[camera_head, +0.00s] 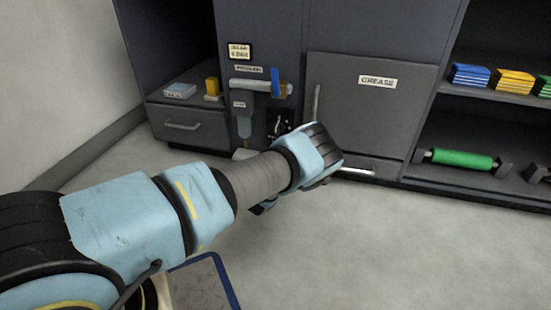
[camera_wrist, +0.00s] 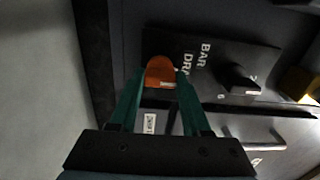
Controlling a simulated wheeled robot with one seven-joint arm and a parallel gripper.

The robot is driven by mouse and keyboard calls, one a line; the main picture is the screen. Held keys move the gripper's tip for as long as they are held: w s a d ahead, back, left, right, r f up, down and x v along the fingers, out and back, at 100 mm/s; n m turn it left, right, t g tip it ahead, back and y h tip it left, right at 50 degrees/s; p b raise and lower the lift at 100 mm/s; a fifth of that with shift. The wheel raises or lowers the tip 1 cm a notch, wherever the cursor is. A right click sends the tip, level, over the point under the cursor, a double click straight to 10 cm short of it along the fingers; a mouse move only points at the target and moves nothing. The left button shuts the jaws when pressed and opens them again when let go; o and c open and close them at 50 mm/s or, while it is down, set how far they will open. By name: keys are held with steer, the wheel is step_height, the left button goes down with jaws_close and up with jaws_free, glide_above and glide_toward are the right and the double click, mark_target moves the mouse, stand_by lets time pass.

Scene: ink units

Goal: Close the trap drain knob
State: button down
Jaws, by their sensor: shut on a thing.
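In the wrist view, an orange knob (camera_wrist: 160,70) sits on a dark panel (camera_wrist: 218,60), next to partly hidden white lettering that shows "DRA". It appears to be the trap drain knob. My gripper (camera_wrist: 160,84), with green fingers, is shut on this knob, one finger on each side. A black knob (camera_wrist: 238,78) is on the same panel to the right, apart from my fingers. In the head view, my arm hides the orange knob and the fingertips.
A grey door marked GREASE (camera_head: 372,110) has a vertical handle close to my wrist. A drawer (camera_head: 187,126) is at left. The right shelves hold coloured stacks (camera_head: 470,76) and a green roll (camera_head: 463,159). The floor (camera_head: 400,240) at right is clear.

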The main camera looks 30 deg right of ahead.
steer(key=shift+c, duration=1.8)
jaws_free()
steer(key=shift+s, duration=0.1)
steer(key=p+v, duration=0.4)
steer(key=v, duration=0.6)
steer(key=shift+s+a, duration=0.25)
steer(key=shift+a, duration=0.05)
